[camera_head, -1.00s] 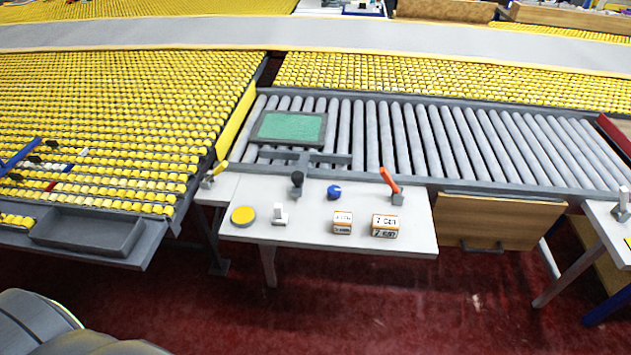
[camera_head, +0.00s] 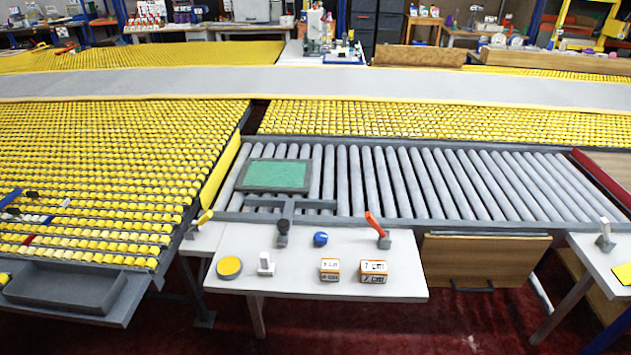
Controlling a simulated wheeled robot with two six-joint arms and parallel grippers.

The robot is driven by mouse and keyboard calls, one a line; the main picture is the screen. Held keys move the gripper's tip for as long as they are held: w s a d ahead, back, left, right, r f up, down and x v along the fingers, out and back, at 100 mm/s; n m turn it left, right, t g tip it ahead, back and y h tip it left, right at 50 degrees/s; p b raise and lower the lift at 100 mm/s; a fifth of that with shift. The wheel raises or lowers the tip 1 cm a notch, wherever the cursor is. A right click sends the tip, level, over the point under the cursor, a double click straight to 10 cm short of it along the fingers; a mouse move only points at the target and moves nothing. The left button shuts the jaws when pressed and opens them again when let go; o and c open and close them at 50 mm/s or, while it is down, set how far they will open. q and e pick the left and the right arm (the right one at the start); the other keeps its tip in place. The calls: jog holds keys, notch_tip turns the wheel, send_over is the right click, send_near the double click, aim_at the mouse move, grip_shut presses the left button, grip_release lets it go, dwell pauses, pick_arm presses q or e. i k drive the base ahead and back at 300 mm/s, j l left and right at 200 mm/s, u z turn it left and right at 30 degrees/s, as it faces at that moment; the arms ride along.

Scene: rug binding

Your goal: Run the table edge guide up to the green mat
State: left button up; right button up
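The green mat (camera_head: 276,175) has a dark grey frame and lies on the left part of the roller bed. Just in front of it a grey T-shaped piece, which looks like the table edge guide (camera_head: 318,204), lies along the front edge of the rollers. A narrow gap shows between its bar and the mat's frame. A black knob (camera_head: 283,227) stands on its stem, over the back edge of the white table. Neither of my grippers shows in this view.
The white table (camera_head: 330,285) holds a yellow disc (camera_head: 229,267), a small white block (camera_head: 265,263), a blue ball (camera_head: 320,239), two labelled boxes (camera_head: 373,271) and an orange-handled lever (camera_head: 375,226). A yellow-handled lever (camera_head: 204,218) stands at its left. The rollers (camera_head: 430,185) right of the mat are clear.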

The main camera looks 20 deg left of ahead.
aim_at(289, 204)
jog(key=i+j+z, duration=0.25)
jog(key=j, duration=0.55)
jog(key=j+z, duration=0.25)
jog(key=j, duration=0.5)
jog(key=k, duration=0.05)
